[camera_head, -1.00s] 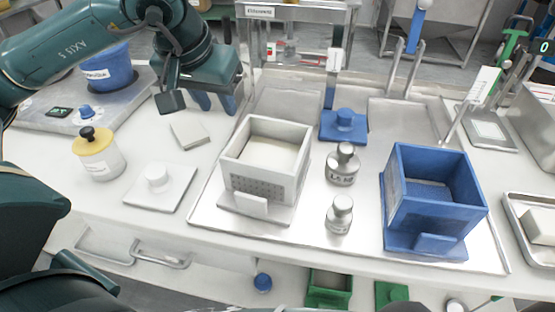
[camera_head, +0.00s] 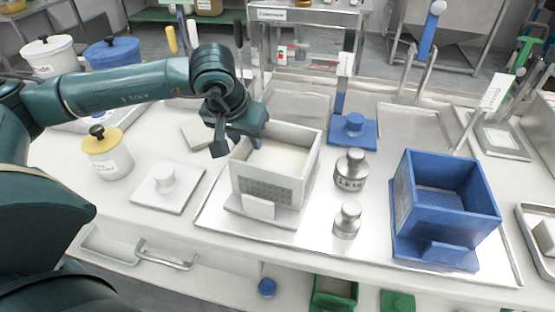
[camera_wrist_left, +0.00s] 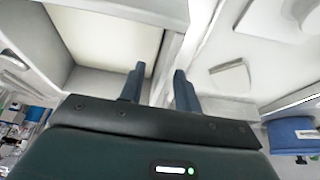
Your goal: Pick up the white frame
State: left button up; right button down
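The white frame (camera_head: 259,199), an open box with a perforated front, stands on the metal tray (camera_head: 330,240) with a pale fill inside. My left gripper (camera_head: 249,137) is at the frame's back left corner. In the left wrist view the two dark blue fingers (camera_wrist_left: 158,85) are apart, with a white wall of the frame (camera_wrist_left: 168,60) in the gap between them. I cannot tell whether the fingers touch the wall. The fingertips are partly hidden in the head view. My right gripper is not in view.
A blue box (camera_head: 440,205) stands right of the frame, with two metal weights (camera_head: 350,170) between them. A white lid with a knob (camera_head: 167,187) and a yellow-topped jar (camera_head: 103,152) are to the left. A blue lid (camera_head: 353,129) is behind.

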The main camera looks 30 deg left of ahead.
pick_arm(q)
jog(key=shift+w+f, duration=0.1)
jog(key=shift+f, duration=0.15)
jog(key=shift+f+b, duration=0.25)
jog(key=shift+b, duration=0.15)
dwell(0.3)
jog(key=shift+c, duration=0.4)
grip_shut()
